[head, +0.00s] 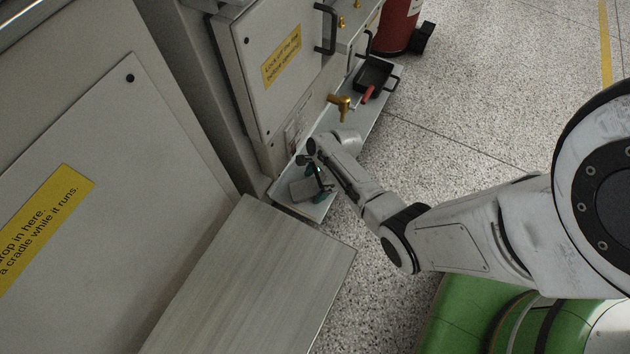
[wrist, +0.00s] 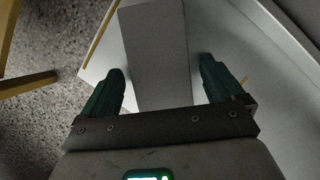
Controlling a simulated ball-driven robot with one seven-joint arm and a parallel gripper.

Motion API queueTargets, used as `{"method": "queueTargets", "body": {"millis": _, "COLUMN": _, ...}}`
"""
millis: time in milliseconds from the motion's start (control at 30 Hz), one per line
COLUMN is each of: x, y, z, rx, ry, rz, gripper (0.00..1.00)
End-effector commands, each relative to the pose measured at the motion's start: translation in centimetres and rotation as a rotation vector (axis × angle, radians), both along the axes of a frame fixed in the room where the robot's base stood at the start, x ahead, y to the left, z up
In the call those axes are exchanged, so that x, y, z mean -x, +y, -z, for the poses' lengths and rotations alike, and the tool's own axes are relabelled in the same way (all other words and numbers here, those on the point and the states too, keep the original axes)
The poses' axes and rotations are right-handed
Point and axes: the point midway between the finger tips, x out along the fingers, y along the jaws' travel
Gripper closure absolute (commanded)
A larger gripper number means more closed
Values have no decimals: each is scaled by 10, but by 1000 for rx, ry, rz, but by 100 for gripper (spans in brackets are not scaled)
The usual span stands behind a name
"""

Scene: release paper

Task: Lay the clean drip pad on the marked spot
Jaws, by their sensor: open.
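The drip pad, a flat grey rectangle (head: 303,189), is at the near end of a narrow pale shelf (head: 283,192). In the wrist view the pad (wrist: 157,45) lies between the two dark green fingers of my gripper (wrist: 162,78), with a visible gap on each side. My gripper (head: 315,184) is open and low over the shelf end. Thin yellow lines (wrist: 103,32) show on the pale surface beside the pad, perhaps edges of the marked spot; the pad hides the area between them. I cannot tell whether the pad is fully resting on the surface.
A brass tap (head: 341,103) juts over the shelf beyond my arm. A black tray (head: 374,75) with a red-handled item (head: 367,94) sits farther along. A cabinet (head: 270,65) borders the shelf on the left. A grey bench top (head: 255,275) is nearest. Speckled floor lies right.

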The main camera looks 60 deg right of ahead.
Motion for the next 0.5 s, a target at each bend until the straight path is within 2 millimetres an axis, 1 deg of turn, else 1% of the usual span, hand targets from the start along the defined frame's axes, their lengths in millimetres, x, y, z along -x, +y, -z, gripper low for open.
{"method": "queueTargets", "body": {"millis": 167, "x": 0, "y": 0, "z": -1, "rx": 0, "ry": 0, "rz": 0, "gripper": 6}}
{"method": "queueTargets", "body": {"millis": 267, "x": 1, "y": -1, "z": -8, "rx": 0, "ry": 0, "rz": 0, "gripper": 6}}
{"method": "queueTargets", "body": {"millis": 367, "x": 4, "y": -5, "z": -21, "rx": 0, "ry": -2, "rz": 2, "gripper": 6}}
{"method": "queueTargets", "body": {"millis": 500, "x": 10, "y": -12, "z": -49, "rx": 1, "ry": -2, "rz": 2, "gripper": 6}}
